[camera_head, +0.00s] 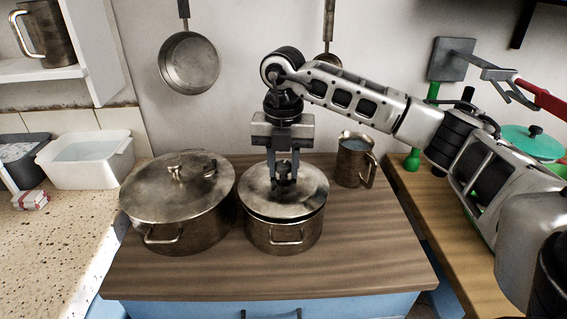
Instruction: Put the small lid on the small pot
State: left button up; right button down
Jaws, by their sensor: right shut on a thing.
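The small pot (284,236) stands upright on the wooden worktop, in the middle of the view. The small lid (310,196) is at the pot's mouth, with a dark gap showing below its front edge; I cannot tell if it touches the rim at the back. My right gripper (284,184) points straight down over the lid and is shut on its knob, which the fingers mostly hide. My left gripper is not in view.
A larger lidded pot (180,228) stands close on the left. A metal jug (353,162) stands behind on the right. Pans (189,63) hang on the wall. A white basin (85,172) sits far left. The worktop's front is clear.

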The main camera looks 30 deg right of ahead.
jog(key=shift+f, duration=0.1)
dwell(0.3)
jog(key=shift+f+b, duration=0.35)
jog(key=shift+f, duration=0.1)
jog(key=shift+r, duration=0.1)
dwell(0.5)
jog(key=shift+f, duration=0.25)
dwell(0.6)
jog(key=c, duration=0.5)
grip_release()
jog(key=shift+r, duration=0.15)
